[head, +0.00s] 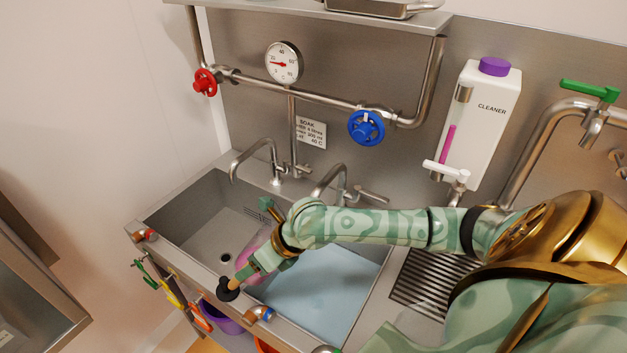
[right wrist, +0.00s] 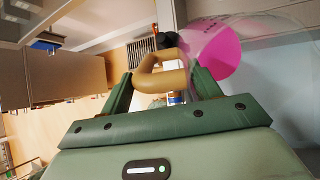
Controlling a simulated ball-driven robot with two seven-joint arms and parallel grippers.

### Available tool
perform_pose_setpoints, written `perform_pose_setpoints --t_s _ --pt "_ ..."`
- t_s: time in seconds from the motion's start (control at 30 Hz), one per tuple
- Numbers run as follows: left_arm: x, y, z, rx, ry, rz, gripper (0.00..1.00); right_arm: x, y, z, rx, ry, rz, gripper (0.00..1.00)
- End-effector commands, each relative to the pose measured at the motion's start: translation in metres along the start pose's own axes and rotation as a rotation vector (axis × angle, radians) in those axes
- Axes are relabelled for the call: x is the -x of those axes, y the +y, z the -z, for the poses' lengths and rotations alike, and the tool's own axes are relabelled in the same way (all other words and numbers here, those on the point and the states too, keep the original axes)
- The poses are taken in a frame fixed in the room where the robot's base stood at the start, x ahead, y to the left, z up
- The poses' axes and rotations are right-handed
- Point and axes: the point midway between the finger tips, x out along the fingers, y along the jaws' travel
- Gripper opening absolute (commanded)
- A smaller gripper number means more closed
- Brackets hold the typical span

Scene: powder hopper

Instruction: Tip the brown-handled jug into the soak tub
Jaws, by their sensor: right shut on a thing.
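The jug (head: 246,263) is clear with pink liquid in it, and its brown handle (right wrist: 160,82) shows in the right wrist view. My right gripper (head: 247,272) is shut on that handle, with a finger on either side of it in the wrist view. The pink liquid (right wrist: 213,54) lies just beyond the handle there. The jug is near the front of the sink, around the divider between the basins; my gripper and forearm hide part of it. The soak tub (head: 325,290) is the right basin, holding pale blue water. My left gripper is not in view.
The left basin (head: 205,232) is empty with a drain. Two taps (head: 262,150) stand behind the basins. A black round piece (head: 228,290) sits at the front ledge. A white cleaner dispenser (head: 480,125) hangs at the back right. A drain grille (head: 430,283) lies right of the tub.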

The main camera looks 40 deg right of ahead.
Motion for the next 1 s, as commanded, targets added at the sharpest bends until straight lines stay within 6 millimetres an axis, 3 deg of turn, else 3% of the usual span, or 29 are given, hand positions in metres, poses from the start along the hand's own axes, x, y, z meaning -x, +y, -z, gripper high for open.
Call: perform_pose_setpoints --t_s 0.1,0.4,1.0 --pt "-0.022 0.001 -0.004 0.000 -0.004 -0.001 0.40 -0.001 -0.005 0.010 -0.003 -0.051 -0.028 0.18" --pt "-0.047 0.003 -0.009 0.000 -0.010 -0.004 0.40 0.016 -0.006 0.011 -0.011 -0.181 -0.100 0.18" --pt "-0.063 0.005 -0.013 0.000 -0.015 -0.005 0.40 0.022 -0.007 0.011 -0.013 -0.256 -0.140 0.18"
